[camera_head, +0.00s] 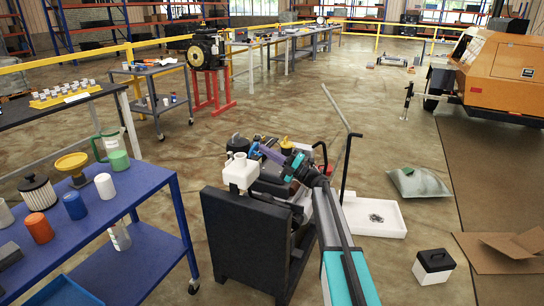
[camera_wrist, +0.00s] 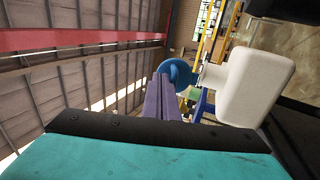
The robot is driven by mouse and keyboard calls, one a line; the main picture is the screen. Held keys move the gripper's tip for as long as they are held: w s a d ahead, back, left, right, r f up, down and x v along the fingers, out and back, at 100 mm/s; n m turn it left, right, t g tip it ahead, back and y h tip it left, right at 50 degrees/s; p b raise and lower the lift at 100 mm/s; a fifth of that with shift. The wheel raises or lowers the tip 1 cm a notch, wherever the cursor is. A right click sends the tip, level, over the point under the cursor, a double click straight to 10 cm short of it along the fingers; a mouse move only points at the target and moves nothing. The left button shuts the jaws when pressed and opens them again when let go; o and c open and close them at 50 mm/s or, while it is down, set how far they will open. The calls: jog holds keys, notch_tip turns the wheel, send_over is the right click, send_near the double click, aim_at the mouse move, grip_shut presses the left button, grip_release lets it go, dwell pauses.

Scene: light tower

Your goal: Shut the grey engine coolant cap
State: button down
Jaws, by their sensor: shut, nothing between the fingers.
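A white tank (camera_head: 241,174) stands at the left of the engine, with a pale neck or cap (camera_head: 238,156) on top. The white tank (camera_wrist: 258,78) also shows in the wrist view, its neck pointing left. I cannot clearly make out a grey cap or its hinge. A blue round part (camera_wrist: 181,72) lies just beyond my fingertips, close to the neck. My gripper (camera_head: 262,149) has purple fingers and is just right of the tank's top. In the wrist view my gripper (camera_wrist: 164,76) is shut and empty; I cannot tell whether it touches the blue part.
A black cap (camera_head: 237,143) sits behind the tank and a yellow-topped part (camera_head: 287,143) behind my fingers. A blue cart (camera_head: 150,190) with bottles stands left. A white tray (camera_head: 373,218) lies on the floor at right.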

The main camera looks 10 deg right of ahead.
jog(key=shift+w+a+r, duration=0.15)
jog(key=shift+w+a, duration=0.05)
jog(key=shift+a, duration=0.2)
jog(key=shift+a, duration=0.25)
jog(key=shift+d, duration=0.1)
